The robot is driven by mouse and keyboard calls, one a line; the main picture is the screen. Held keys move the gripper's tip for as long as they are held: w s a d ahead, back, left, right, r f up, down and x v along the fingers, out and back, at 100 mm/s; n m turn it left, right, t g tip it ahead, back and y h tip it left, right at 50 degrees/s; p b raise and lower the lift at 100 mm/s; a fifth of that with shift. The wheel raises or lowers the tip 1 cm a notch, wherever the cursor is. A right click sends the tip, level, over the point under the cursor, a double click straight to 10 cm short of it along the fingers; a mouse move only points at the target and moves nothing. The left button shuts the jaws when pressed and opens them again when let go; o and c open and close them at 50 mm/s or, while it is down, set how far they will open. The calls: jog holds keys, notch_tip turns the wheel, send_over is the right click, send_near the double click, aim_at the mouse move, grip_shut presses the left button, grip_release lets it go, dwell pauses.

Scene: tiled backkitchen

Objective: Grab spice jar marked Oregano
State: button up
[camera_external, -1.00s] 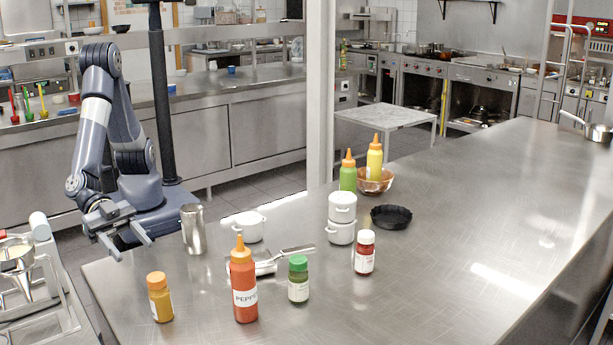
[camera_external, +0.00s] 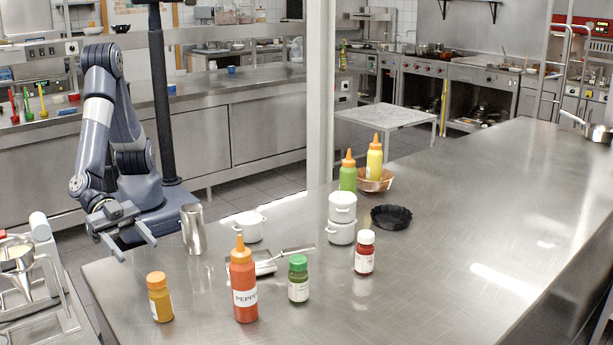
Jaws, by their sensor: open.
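Three small spice jars stand upright on the steel table (camera_external: 430,270). One has a green lid and green contents (camera_external: 298,280), one a red jar with a white lid (camera_external: 365,253), one a yellow jar with an orange lid (camera_external: 159,298). Their labels are too small to read, so I cannot tell by text which is Oregano; the green one has herb-like colour. My gripper (camera_external: 138,253) is open and empty at the table's left end, behind and left of the yellow jar, apart from all jars.
An orange squeeze bottle (camera_external: 244,285) stands left of the green jar. A metal scoop (camera_external: 265,263), steel cup (camera_external: 193,230), white pot (camera_external: 249,227) and stacked white pots (camera_external: 342,232) stand behind. A black dish (camera_external: 391,217) lies farther back.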

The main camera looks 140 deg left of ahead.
jog(key=w+a+b, duration=0.2)
jog(key=w+a, duration=0.7)
jog(key=a, duration=0.3)
send_near(291, 257)
jog(key=shift+w+a+f, duration=0.3)
jog(key=shift+w+a, duration=0.05)
jog(key=shift+w, duration=0.1)
jog(key=shift+w+a+g, duration=0.15)
jog(key=shift+w+g, duration=0.05)
jog(key=shift+g, duration=0.1)
jog(key=x, duration=0.5)
jog(key=shift+d+p+x, duration=0.2)
jog(key=shift+p+x, duration=0.95)
jog(key=shift+x, duration=1.55)
